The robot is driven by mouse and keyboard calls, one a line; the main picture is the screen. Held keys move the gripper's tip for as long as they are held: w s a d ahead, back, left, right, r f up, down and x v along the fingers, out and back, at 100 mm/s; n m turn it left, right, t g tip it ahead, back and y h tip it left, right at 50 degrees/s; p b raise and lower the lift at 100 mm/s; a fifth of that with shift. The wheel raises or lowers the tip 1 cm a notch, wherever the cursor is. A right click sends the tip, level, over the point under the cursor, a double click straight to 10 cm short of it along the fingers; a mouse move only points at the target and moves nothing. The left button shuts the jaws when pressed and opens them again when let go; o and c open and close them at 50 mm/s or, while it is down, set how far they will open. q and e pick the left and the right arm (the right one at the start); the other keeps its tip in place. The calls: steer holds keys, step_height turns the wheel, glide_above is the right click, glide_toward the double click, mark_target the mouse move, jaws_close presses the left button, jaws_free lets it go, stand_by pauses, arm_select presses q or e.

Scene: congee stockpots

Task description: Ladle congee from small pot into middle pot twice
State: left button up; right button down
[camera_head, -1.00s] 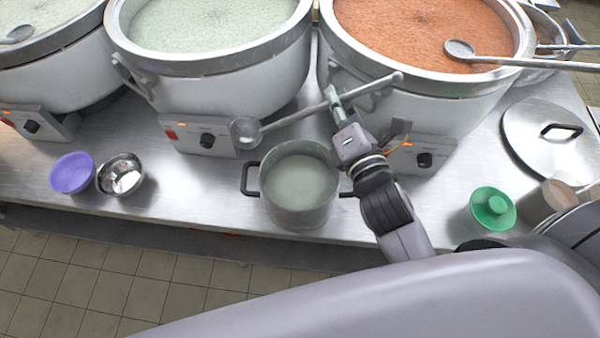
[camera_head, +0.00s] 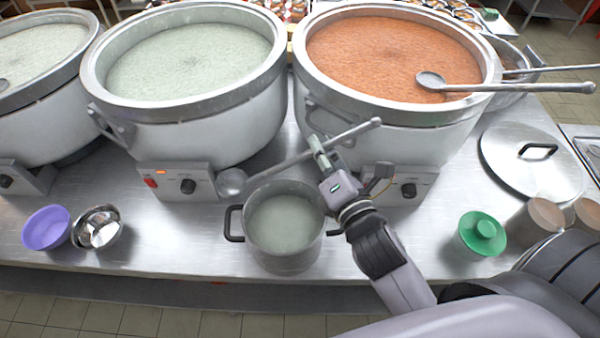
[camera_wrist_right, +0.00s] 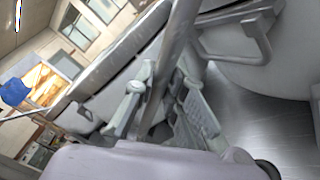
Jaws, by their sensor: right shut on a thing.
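The small pot (camera_head: 283,262) stands on the steel counter and holds pale congee (camera_head: 284,222). The middle pot (camera_head: 200,122) is a large white stockpot behind it, full of pale congee (camera_head: 188,62). My right gripper (camera_head: 321,148) is shut on the handle of a ladle (camera_head: 290,160). The ladle's bowl (camera_head: 231,181) hangs up and left of the small pot, in front of the middle pot's control box. In the right wrist view the ladle handle (camera_wrist_right: 176,50) runs between the fingers. My left gripper is not in view.
A stockpot of orange congee (camera_head: 395,50) with a ladle (camera_head: 431,81) across its rim stands behind my right arm. A purple bowl (camera_head: 46,228) and steel bowl (camera_head: 97,228) stand left.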

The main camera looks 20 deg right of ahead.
steer(key=s+d+r+n+y+p, duration=0.3)
steer(key=s+d+r+y+p, duration=0.15)
steer(key=r+p, duration=0.25)
steer(key=a+f+n+g+h+p, duration=0.2)
steer(key=a+n+p, duration=0.3)
steer(key=a, duration=0.3)
steer(key=shift+s+d+f+m+t+y+b, duration=0.15)
steer(key=shift+d+f+m+b, duration=0.8)
steer(key=shift+f+b, duration=1.6)
steer(key=shift+w+d+f+m+t+y+b, duration=0.1)
steer(key=shift+d+f+m+y+b, duration=0.2)
steer(key=shift+d+f+b, duration=2.2)
steer(key=shift+s+d+f+m+t+y+b, duration=0.15)
steer(key=shift+f+m+b, duration=0.85)
steer(key=shift+b, duration=2.8)
steer(key=shift+f+n, duration=0.3)
steer(key=shift+n, duration=0.05)
steer(key=shift+r, duration=0.15)
